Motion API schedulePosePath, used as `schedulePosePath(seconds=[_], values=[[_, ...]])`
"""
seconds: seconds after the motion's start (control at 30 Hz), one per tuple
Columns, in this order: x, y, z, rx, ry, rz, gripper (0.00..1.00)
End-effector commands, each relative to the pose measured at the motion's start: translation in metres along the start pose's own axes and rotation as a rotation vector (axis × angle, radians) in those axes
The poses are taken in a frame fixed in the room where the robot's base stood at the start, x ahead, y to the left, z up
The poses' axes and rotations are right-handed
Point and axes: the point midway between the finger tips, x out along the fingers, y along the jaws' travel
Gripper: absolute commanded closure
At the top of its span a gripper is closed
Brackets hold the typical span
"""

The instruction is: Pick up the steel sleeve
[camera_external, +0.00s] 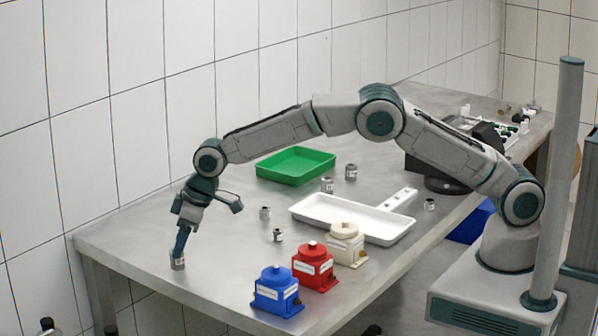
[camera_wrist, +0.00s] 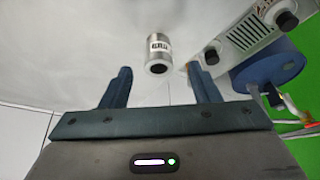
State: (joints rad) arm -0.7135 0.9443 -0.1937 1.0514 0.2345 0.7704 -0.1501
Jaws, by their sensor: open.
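A small grey metal cylinder with a white label, likely the steel sleeve (camera_external: 177,261), stands upright at the left end of the steel table. In the wrist view the labelled metal cylinder (camera_wrist: 158,53) appears just beyond the fingertips, near the middle of the gap. My gripper (camera_external: 180,248) points down right over the cylinder, with the fingertips at its top. In the wrist view my gripper (camera_wrist: 161,72) has its two fingers apart with nothing between them. Whether the fingers touch the cylinder cannot be told.
Other small grey parts (camera_external: 265,213) stand mid-table. Blue (camera_external: 277,291), red (camera_external: 314,267) and cream (camera_external: 346,245) pump housings line the front edge. A white tray (camera_external: 350,228) and a green tray (camera_external: 296,180) lie behind. The table around the left cylinder is clear.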

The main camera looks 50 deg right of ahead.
Motion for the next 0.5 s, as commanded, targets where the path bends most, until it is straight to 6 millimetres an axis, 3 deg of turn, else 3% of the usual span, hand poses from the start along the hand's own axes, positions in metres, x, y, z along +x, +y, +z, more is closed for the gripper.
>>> schedulePosePath(seconds=[0.27, 0.5], values=[[0.033, 0.002, -0.001, -0.001, -0.003, 0.001, 0.44], [0.042, 0.002, -0.001, -0.001, -0.001, 0.001, 0.44]])
